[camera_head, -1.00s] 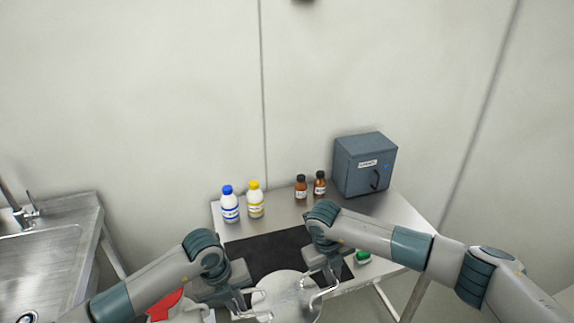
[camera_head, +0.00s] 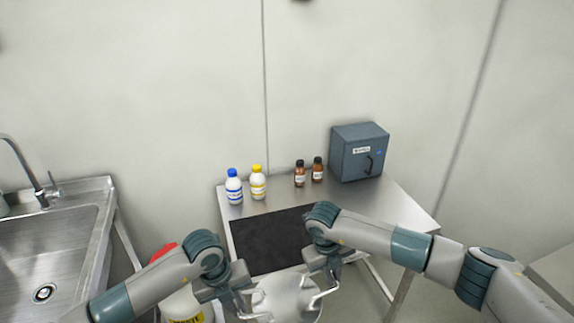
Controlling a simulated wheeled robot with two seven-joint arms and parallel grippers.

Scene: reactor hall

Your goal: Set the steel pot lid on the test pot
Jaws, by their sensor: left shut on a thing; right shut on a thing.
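A round, pale steel thing (camera_head: 286,294) shows at the bottom middle, between my two grippers; I take it to be the steel pot lid, but its lower part is cut off by the picture edge. My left gripper (camera_head: 246,304) is shut on its left side. My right gripper (camera_head: 325,293) is shut on its right side. The steel thing is in front of the table's near edge. I cannot make out the test pot as a separate thing.
The steel table (camera_head: 405,205) has a bare black mat (camera_head: 270,240). Behind it stand a blue-capped bottle (camera_head: 234,188), a yellow-capped bottle (camera_head: 258,184), two brown bottles (camera_head: 299,175) and a grey box (camera_head: 358,155). A sink (camera_head: 50,250) is left; a red-topped container (camera_head: 163,252) is partly hidden.

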